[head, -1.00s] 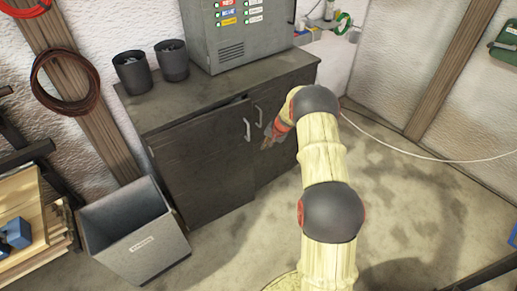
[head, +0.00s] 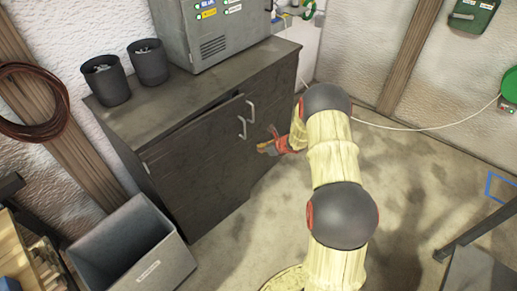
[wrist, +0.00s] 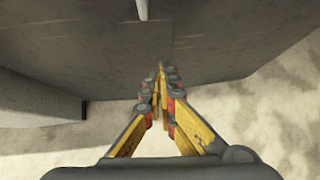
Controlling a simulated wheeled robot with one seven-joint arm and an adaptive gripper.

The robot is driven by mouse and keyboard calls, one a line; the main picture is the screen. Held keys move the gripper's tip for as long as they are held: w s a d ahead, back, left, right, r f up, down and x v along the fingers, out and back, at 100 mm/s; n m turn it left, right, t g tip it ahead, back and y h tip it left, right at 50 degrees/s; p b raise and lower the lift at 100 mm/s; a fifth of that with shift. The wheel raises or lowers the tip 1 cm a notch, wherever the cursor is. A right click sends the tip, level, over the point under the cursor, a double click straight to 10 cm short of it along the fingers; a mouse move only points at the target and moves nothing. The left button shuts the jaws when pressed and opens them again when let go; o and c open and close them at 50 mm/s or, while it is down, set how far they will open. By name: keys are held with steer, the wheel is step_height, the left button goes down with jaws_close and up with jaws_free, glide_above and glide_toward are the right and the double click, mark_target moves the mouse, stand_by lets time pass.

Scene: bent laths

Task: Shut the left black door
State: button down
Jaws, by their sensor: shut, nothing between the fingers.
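The left black door (head: 205,155) of the dark cabinet stands slightly ajar, with a dark gap along its top edge. Its pale handle (head: 241,128) is near its right edge. The right black door (head: 268,105) is beside it, with its own handle (head: 251,111), and looks closed. My gripper (head: 262,149) is low in front of the doors, right of and below the left door's handle. In the wrist view my gripper (wrist: 160,70) is shut and empty, pointing at the dark door fronts. A handle end (wrist: 142,9) shows at the top there. Whether the fingertips touch a door I cannot tell.
Two dark cups (head: 106,82) and a grey metal box (head: 220,40) stand on the cabinet top (head: 165,105). A grey bin (head: 140,250) stands on the floor at the cabinet's left front. The floor (head: 420,180) to the right is mostly clear.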

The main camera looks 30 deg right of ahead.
mark_target(243, 147)
steer(key=shift+w+a+r+b+x, duration=0.1)
steer(key=shift+w+r+b+x, duration=0.3)
steer(key=shift+x, duration=1.45)
steer(key=shift+w+a+r+b+x, duration=0.1)
steer(key=shift+w+r+b+x, duration=0.3)
steer(key=shift+x, duration=1.4)
steer(key=shift+w+a+r+b+x, duration=0.15)
steer(key=shift+b+x, duration=0.45)
steer(key=shift+x, duration=1.25)
steer(key=shift+d, duration=0.1)
